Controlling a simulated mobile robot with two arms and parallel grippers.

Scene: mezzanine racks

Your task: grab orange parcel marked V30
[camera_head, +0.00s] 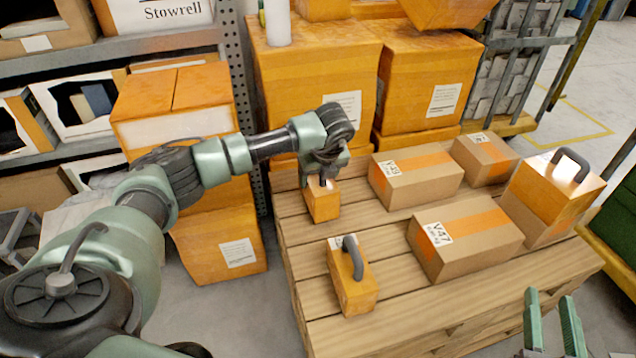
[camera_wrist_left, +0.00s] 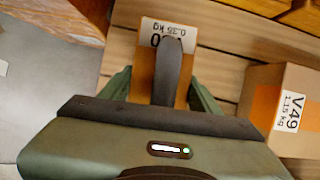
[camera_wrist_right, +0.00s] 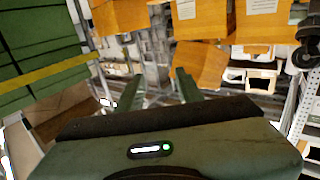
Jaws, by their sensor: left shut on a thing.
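A small orange parcel (camera_head: 322,204) stands at the back left of the wooden pallet (camera_head: 318,258). Its label (camera_wrist_left: 163,33) in the left wrist view ends in 0 and reads 0.35 kg; the first characters are hidden by its dark handle (camera_wrist_left: 173,72). My left gripper (camera_head: 322,180) is above this parcel and shut on it, fingers on both sides of the handle. I cannot tell whether the parcel touches the slats. My right gripper (camera_head: 551,318) is open and empty off the pallet's front right, and its fingers also show apart in the right wrist view (camera_wrist_right: 158,90).
A second orange parcel with a handle (camera_head: 353,284) stands nearer the front. Brown boxes marked V47 (camera_head: 465,246) and V49 (camera_wrist_left: 294,110), another box (camera_head: 484,158) and a larger handled box (camera_head: 548,193) share the pallet. Big orange cartons (camera_head: 424,86) and a rack (camera_head: 150,42) stand behind.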

